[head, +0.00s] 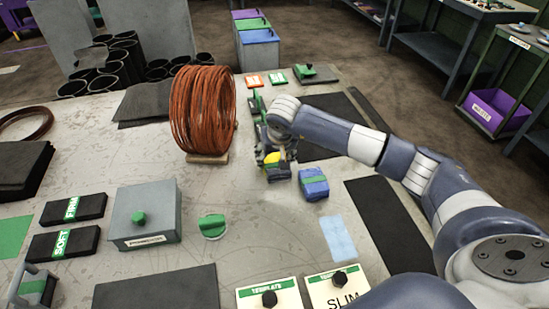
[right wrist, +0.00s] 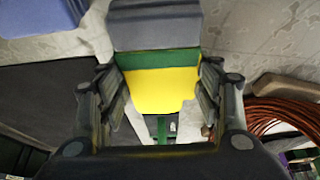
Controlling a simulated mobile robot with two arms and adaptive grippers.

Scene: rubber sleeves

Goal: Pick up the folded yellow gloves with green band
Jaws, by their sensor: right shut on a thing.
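The folded yellow gloves with a green band (right wrist: 158,88) sit between the fingers of my right gripper in the right wrist view. Beyond the green band they have a grey part. My right gripper (head: 275,163) is shut on them from both sides. In the head view only a small yellow patch of the gloves (head: 273,157) shows, with the rest mostly hidden by the gripper. I cannot tell whether they touch the table. My left gripper is not in view.
A large copper wire spool (head: 203,110) stands close on the left. A grey box with a green knob (head: 145,215) is nearer. Dark mats (head: 385,220) lie on the right.

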